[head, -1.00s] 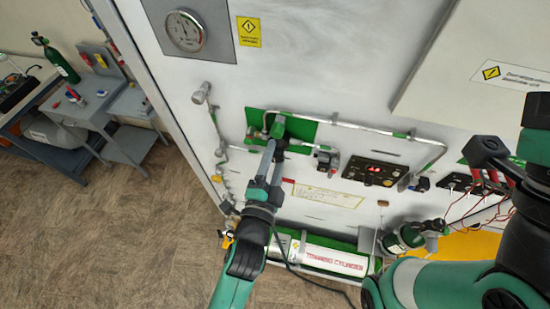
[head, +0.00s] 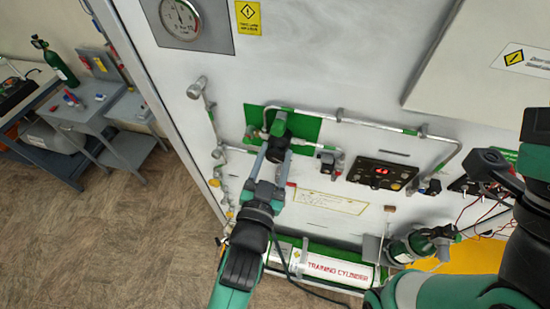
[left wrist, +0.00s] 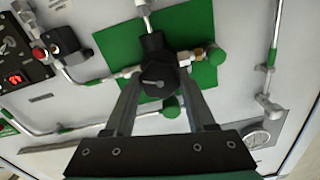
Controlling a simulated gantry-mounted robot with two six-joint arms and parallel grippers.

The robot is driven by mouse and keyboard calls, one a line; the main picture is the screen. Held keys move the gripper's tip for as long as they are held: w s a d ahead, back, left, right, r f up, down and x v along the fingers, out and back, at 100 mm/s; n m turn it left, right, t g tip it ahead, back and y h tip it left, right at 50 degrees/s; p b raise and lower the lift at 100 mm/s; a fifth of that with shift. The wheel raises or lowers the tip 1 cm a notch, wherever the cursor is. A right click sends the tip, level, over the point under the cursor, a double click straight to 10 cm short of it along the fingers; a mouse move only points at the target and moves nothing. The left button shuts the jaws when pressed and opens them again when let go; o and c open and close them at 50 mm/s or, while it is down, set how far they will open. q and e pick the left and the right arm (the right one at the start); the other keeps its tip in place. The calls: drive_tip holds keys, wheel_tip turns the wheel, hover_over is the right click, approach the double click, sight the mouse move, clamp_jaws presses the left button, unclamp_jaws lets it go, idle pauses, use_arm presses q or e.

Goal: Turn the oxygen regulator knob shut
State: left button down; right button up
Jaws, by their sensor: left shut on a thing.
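The regulator knob is black and faceted, with a pale mark on its face. It sits in front of the green plate (head: 309,130) on the white panel. In the left wrist view the knob (left wrist: 160,76) lies between my two fingers, in front of the same green plate (left wrist: 106,42). My left gripper (head: 277,156) is shut on it; it also shows in the left wrist view (left wrist: 160,88). In the head view the fingers partly hide the knob. My right arm comes in at the right edge, but its gripper is not in view.
Metal pipes (head: 372,125) run around the plate, close to my left gripper. A dark control box (head: 381,173) with a red display is to the right. A pressure gauge (head: 180,18) is at upper left. A white training cylinder (head: 335,272) lies below.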

use_arm(q)
drive_tip(key=n+b, duration=0.2)
drive_tip(key=n, duration=0.4)
drive_tip(key=shift+f, duration=0.1)
drive_tip(key=n+b, duration=0.2)
drive_tip(key=n, duration=0.4)
drive_tip(key=shift+a, duration=0.1)
drive_tip(key=n+b, duration=0.1)
drive_tip(key=n, duration=0.5)
drive_tip(key=shift+b, duration=0.4)
drive_tip(key=n+b, duration=0.1)
drive_tip(key=n, duration=0.4)
drive_tip(key=shift+c, duration=1.2)
unclamp_jaws()
